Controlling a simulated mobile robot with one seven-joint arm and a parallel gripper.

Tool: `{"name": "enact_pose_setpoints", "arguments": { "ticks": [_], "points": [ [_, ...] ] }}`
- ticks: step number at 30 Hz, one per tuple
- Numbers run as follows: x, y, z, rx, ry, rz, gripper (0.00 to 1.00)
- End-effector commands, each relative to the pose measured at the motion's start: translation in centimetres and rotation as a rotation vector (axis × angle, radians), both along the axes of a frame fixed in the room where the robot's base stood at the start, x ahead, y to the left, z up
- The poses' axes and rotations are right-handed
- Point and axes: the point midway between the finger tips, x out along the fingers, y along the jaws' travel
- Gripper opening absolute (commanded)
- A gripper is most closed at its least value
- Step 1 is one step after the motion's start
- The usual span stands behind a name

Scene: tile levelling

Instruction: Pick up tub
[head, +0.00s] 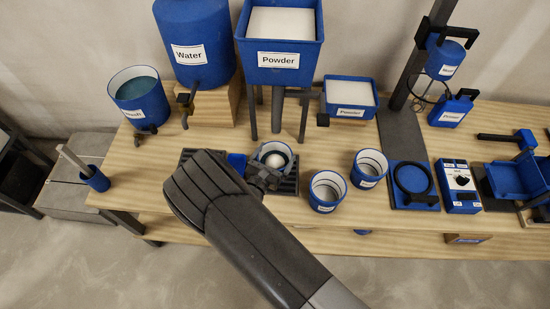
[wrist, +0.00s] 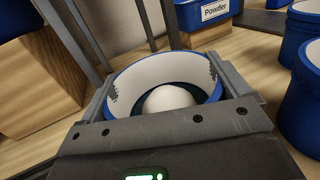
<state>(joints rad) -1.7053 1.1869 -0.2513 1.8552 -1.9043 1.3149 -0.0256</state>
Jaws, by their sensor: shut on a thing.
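A blue tub (head: 271,150) with a white inside stands on a dark slatted tray (head: 289,184) below the powder hopper. A rounded white mound (wrist: 167,98) lies in it. My gripper (head: 262,176) reaches it from the front. In the wrist view the two jaws lie on either side of the tub (wrist: 203,60) and are shut on it. The tub looks upright. Its lower part is hidden by my gripper, so I cannot tell whether it touches the tray.
Two similar empty-looking tubs (head: 327,191) (head: 369,167) stand to the right. The powder hopper (head: 279,60) stands above on legs (head: 253,113) close behind. A water tank (head: 195,45) is at the back left. A mixer stand (head: 407,182) and a control box (head: 459,187) are further right.

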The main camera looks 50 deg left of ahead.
Motion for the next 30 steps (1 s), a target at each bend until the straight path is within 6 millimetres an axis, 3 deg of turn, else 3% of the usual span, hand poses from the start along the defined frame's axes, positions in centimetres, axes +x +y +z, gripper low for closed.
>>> {"name": "enact_pose_setpoints", "arguments": {
  "ticks": [13, 23, 30],
  "points": [
    [0.1, 0.0, 3.5, 0.004, -0.003, 0.0, 0.22],
    [-3.9, -3.9, 3.3, 0.0, -0.002, 0.001, 0.22],
    [-8.3, -8.3, 3.2, -0.001, -0.003, 0.002, 0.22]
  ]
}}
